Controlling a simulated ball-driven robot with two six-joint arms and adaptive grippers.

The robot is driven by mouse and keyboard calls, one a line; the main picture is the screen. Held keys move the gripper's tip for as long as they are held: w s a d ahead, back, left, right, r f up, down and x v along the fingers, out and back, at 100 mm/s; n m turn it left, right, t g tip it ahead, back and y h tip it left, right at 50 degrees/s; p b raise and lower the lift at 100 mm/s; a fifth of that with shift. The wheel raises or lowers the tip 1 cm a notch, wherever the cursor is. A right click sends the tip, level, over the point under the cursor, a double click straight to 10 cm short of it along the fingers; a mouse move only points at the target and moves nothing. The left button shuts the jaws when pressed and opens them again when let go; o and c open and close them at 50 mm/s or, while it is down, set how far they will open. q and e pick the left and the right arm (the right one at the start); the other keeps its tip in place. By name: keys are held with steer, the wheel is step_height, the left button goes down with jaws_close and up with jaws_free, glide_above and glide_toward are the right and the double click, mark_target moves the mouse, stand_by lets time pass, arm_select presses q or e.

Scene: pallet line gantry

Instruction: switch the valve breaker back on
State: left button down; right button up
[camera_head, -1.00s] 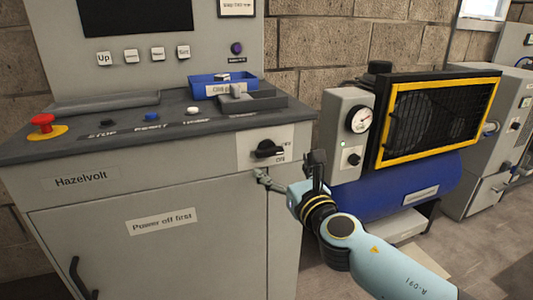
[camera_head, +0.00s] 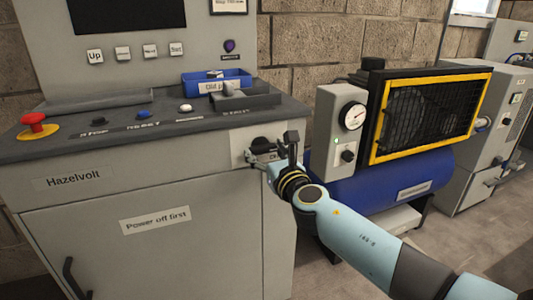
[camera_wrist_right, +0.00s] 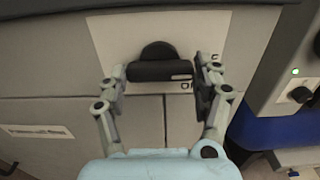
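The valve breaker is a black rotary knob (camera_head: 263,144) on a pale plate (camera_head: 244,141) at the cabinet's upper right front. In the right wrist view the knob (camera_wrist_right: 160,66) has its handle bar lying level, with a light mark at its right end. The plate's lettering is partly hidden. My right gripper (camera_head: 272,150) is at the knob. In the right wrist view its fingers (camera_wrist_right: 160,80) are apart on either side of the bar. The right finger looks very near the bar's end; I cannot tell if it touches. My left gripper is not in view.
The cabinet (camera_head: 145,190) carries a red stop button (camera_head: 34,119), several small buttons and a blue tray (camera_head: 200,84) on its top. A compressor with a blue tank (camera_head: 370,185) and yellow-framed grille (camera_head: 425,115) stands close to the right of my arm.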

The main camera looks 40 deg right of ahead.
steer(key=c, duration=0.5)
steer(key=shift+o, duration=0.2)
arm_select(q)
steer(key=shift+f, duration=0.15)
arm_select(e)
steer(key=m+b, duration=0.1)
steer(key=m, duration=0.2)
steer(key=shift+f, duration=0.15)
steer(key=m+b, duration=0.2)
steer(key=m, duration=0.2)
steer(key=shift+m, duration=0.3)
steer(key=m+b, duration=0.2)
steer(key=m, duration=0.3)
steer(key=shift+m, duration=0.3)
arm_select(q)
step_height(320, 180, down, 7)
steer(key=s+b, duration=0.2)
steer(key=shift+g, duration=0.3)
arm_select(e)
steer(key=m, duration=0.4)
steer(key=shift+m, duration=0.3)
